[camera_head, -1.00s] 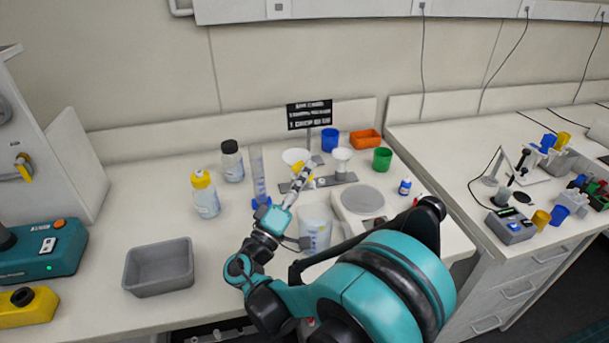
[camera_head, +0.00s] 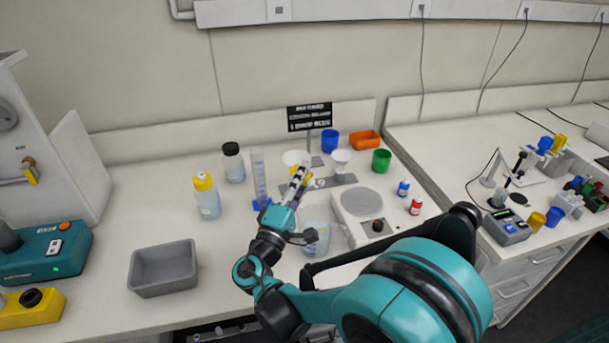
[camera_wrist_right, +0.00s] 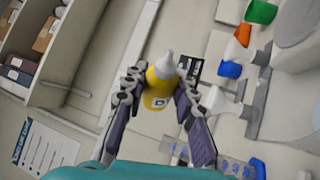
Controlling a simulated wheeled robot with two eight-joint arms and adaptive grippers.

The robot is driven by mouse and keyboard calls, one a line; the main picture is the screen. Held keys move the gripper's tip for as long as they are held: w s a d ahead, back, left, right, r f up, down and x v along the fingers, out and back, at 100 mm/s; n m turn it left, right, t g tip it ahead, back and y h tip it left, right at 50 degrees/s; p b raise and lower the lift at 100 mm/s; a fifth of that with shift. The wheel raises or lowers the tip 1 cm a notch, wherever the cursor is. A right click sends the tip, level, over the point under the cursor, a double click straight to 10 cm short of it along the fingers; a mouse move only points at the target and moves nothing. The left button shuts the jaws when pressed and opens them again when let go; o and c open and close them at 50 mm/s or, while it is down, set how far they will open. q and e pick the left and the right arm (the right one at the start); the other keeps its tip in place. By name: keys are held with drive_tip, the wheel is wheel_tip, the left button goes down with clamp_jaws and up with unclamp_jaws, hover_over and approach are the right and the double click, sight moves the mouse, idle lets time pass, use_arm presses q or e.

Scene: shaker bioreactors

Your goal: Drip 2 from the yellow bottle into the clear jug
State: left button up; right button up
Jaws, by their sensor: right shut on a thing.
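The yellow bottle (camera_wrist_right: 157,92), small with a pale nozzle, is gripped between both fingers of my right gripper (camera_wrist_right: 158,100) in the right wrist view. In the head view only a bit of its yellow shows at my right gripper (camera_head: 298,174), held above the bench. The clear jug (camera_head: 318,236) stands on the bench just to the right of my right wrist, nearer the front edge than the gripper tips. My wrist partly hides the jug, and its contents cannot be made out. My left gripper is not in view.
A balance (camera_head: 362,212) stands right of the jug, with a red bottle (camera_head: 416,206) and blue bottle (camera_head: 403,188) beyond. A measuring cylinder (camera_head: 259,178) and yellow-capped bottle (camera_head: 206,196) stand left. A grey tray (camera_head: 163,268) is at front left. A sign (camera_head: 310,117) stands behind.

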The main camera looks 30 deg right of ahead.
drive_tip(key=shift+w+f+n, duration=0.15)
drive_tip(key=shift+w+n, duration=0.05)
drive_tip(key=shift+n, duration=0.3)
drive_tip(key=shift+w+a+f+n+y+p, duration=0.15)
drive_tip(key=shift+w+n+y, duration=0.1)
drive_tip(key=shift+w+n, duration=0.2)
drive_tip(key=shift+w+a+f+n+y+p, duration=0.1)
drive_tip(key=shift+w+a+n+y, duration=0.1)
drive_tip(key=shift+w+n+y, duration=0.3)
drive_tip(key=shift+w+a+f+n+y+p, duration=0.15)
drive_tip(key=shift+w+n, duration=0.1)
drive_tip(key=shift+w, duration=0.35)
drive_tip(key=shift+w+a+f+n, duration=0.15)
drive_tip(key=shift+w+f+n, duration=0.05)
drive_tip(key=shift+w+n, duration=0.3)
drive_tip(key=shift+w+a+f+n, duration=0.15)
drive_tip(key=shift+w+n, duration=0.25)
drive_tip(key=shift+w, duration=0.05)
